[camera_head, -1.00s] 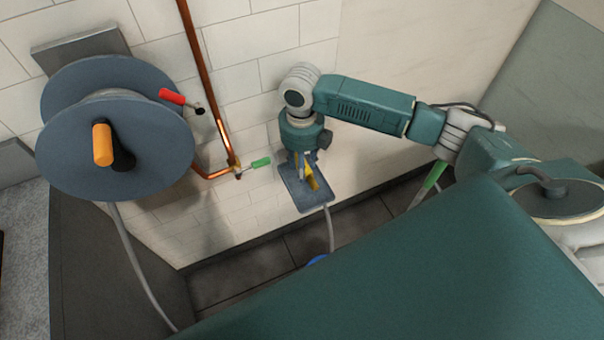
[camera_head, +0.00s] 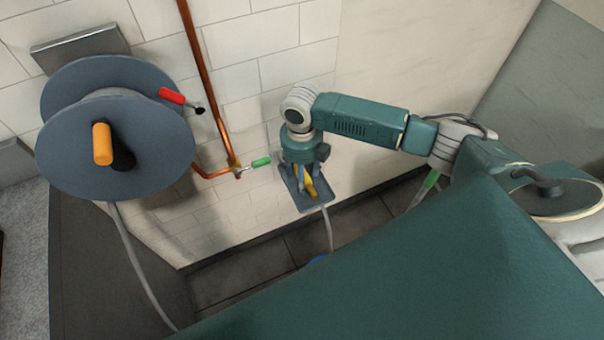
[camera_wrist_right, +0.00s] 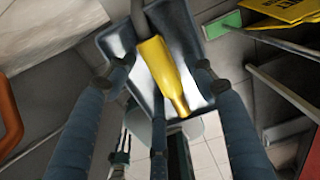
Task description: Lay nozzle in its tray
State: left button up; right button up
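The yellow nozzle (camera_head: 304,182) lies in the grey tray (camera_head: 323,204) by the tiled wall, under my right gripper. In the right wrist view the nozzle (camera_wrist_right: 163,70) lies along the shiny inside of the tray (camera_wrist_right: 185,28), its narrow end toward the lower right. My right gripper (camera_wrist_right: 155,80) is open, with fingers spread to both sides of the nozzle and visible gaps between. The gripper (camera_head: 306,184) also shows in the head view, pointing down over the tray and partly hiding the nozzle. My left gripper is not in view.
A grey hose (camera_head: 328,232) runs down from the tray. A hose reel (camera_head: 70,150) stands at the left. A copper pipe (camera_head: 197,60) with red (camera_head: 172,96) and green (camera_head: 261,161) handles is left of my right arm. A yellow sign (camera_wrist_right: 285,10) shows in the wrist view.

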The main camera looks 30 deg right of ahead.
notch_tip(320, 180, up, 12)
jog(key=shift+r, duration=0.15)
dwell(0.5)
dwell(0.4)
